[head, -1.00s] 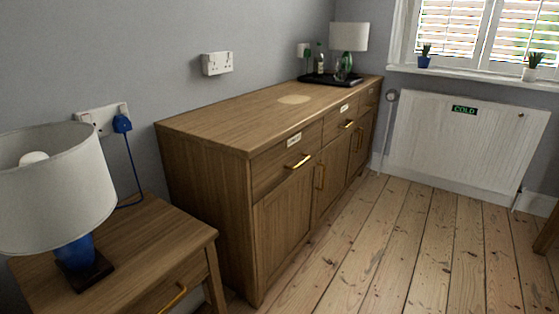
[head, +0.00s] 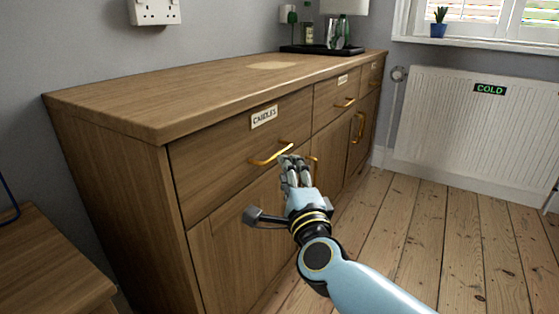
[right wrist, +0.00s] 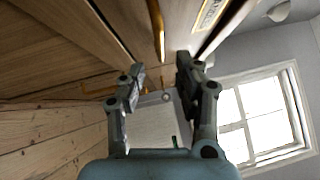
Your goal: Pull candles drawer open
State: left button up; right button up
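The candles drawer (head: 225,145) is the near top drawer of the wooden sideboard, and its front looks flush and shut. It has a "CANDLES" label (head: 264,117) and a gold bar handle (head: 268,157). My right gripper (head: 293,160) is at the right end of this handle, with its fingers pointing at the drawer front. In the right wrist view the fingers (right wrist: 162,72) stand apart, and the gold handle (right wrist: 157,30) shows ahead between them. I cannot tell whether a finger touches it. Part of the label (right wrist: 210,13) shows there too. My left gripper is not in view.
The sideboard top (head: 200,90) is bare in front, with a black tray (head: 322,50) holding bottles at its far end. A side table (head: 45,270) stands at lower left. A white radiator (head: 470,130) is at the back right. The floorboards (head: 420,240) are clear.

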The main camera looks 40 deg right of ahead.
aim_at(281, 151)
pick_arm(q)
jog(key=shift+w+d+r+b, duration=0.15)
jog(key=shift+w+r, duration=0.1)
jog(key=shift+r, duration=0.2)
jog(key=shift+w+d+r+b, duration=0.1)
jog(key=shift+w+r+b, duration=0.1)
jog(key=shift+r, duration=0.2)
pick_arm(e)
jog(key=shift+x, duration=3.75)
jog(key=c, duration=0.6)
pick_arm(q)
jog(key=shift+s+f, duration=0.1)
pick_arm(e)
grip_shut()
jog(key=shift+f, duration=0.1)
